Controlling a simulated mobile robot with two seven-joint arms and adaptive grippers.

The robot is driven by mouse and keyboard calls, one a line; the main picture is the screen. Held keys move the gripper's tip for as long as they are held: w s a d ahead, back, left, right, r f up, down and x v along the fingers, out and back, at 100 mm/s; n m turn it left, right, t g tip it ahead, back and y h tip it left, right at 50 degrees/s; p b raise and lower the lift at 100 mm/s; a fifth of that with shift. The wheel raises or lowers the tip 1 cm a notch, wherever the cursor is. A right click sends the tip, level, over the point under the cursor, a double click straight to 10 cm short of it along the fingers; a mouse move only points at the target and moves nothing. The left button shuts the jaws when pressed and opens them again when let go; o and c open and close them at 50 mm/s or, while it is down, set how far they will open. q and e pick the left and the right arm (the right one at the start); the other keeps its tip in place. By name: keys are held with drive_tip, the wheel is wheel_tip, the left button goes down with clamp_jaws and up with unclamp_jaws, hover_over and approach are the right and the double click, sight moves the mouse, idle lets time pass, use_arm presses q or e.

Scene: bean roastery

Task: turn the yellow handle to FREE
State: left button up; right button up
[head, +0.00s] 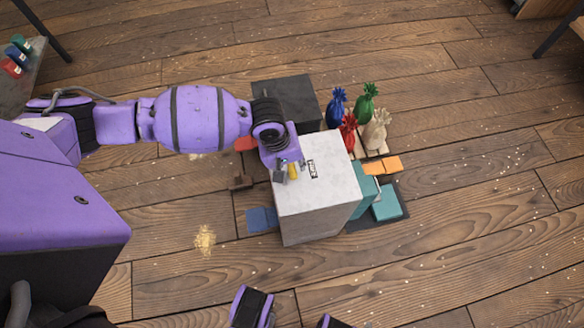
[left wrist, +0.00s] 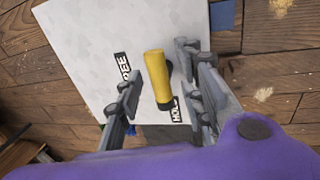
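The yellow handle (head: 293,171) stands on the pale top of a box-shaped cabinet (head: 318,190). In the left wrist view the yellow handle (left wrist: 156,73) rises from a dark base beside the black HOLD label (left wrist: 176,110). The black FREE label (left wrist: 123,66) lies left of the handle there, partly covered by a finger. My left gripper (head: 284,172) is over the cabinet's left edge, at the handle. In the wrist view its fingers (left wrist: 158,68) stand apart on both sides of the handle, with gaps showing.
Blue, green, red and cream sacks (head: 376,130) stand behind the cabinet on the right. Orange blocks (head: 383,166) and teal blocks (head: 387,204) lie to its right. A dark grey block (head: 285,98) is behind it. The wooden floor in front is mostly open.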

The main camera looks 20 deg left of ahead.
use_arm(q)
drive_tip(key=shift+w+d+f, duration=0.1)
drive_tip(key=shift+d+f, duration=0.1)
drive_tip(key=shift+f, duration=0.65)
